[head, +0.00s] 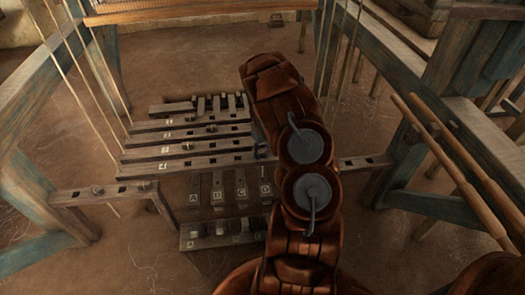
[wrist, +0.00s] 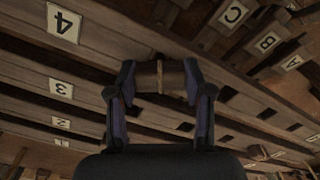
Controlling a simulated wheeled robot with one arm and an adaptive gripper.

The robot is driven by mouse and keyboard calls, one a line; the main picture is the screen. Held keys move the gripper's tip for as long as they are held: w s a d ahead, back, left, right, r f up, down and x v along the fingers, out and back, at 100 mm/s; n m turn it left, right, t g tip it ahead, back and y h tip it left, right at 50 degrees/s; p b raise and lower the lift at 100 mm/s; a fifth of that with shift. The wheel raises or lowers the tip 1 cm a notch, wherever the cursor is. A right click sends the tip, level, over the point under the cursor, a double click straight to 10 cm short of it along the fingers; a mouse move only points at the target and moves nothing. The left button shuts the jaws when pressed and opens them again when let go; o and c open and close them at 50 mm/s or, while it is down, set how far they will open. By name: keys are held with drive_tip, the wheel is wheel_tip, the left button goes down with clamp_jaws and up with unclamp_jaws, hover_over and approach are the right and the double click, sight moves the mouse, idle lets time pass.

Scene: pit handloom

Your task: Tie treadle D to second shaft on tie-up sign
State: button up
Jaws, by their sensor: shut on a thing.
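In the wrist view my gripper (wrist: 161,84) is shut on a short brown wooden piece with a pale cord-like band (wrist: 160,76). Treadle D (head: 265,187) is the rightmost of the lettered treadles, beside C (head: 240,186), and is partly behind my arm. The shafts are long slotted bars with number plates, stacked left of my arm (head: 185,147). In the wrist view, upside-down plates read 4 (wrist: 63,23) and 3 (wrist: 61,88). I cannot make out a tie-up sign in either view.
A block with a letter plate A (head: 190,244) lies in front of the treadles. A rack of small blocks (head: 205,104) stands behind the shafts. Blue-grey loom posts (head: 32,215) and hanging cords flank the work. The earthen floor at left is clear.

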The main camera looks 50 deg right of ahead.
sight(262, 151)
drive_tip(key=o, duration=1.1)
drive_tip(key=shift+c, duration=0.2)
wheel_tip(262, 151, up, 12)
